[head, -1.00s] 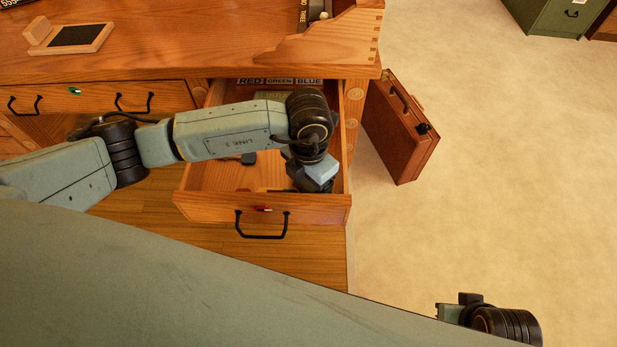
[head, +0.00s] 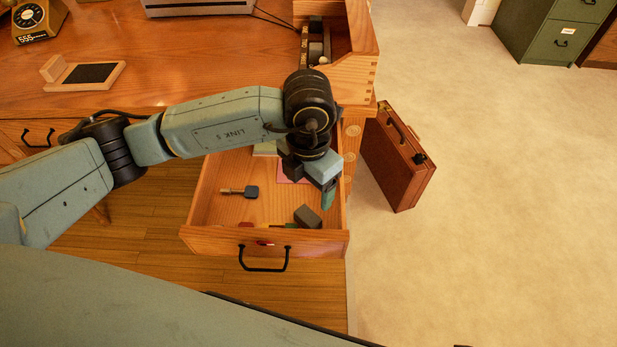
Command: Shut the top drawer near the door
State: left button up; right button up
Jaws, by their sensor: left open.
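The open drawer (head: 212,240) sticks out from the right end of the wooden desk, in the middle of the head view. Its front carries a black bar handle (head: 263,266) and a small red mark. My left gripper (head: 309,180) is open, pointing down over the right part of the drawer, behind its front panel. It appears to hold nothing. My left arm hides the back of the drawer. A dark grey block (head: 308,217), a small tool with a dark square head (head: 250,192) and a pink paper (head: 290,172) lie inside the drawer. My right gripper is not visible.
A brown briefcase (head: 398,165) stands on the pale floor just right of the desk. A wooden tray (head: 85,77) and a yellow telephone (head: 37,20) are on the desktop. A green filing cabinet (head: 555,30) stands at the far right. The floor in front is clear.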

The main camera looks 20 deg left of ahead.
aim_at(237, 168)
jog(key=u, duration=1)
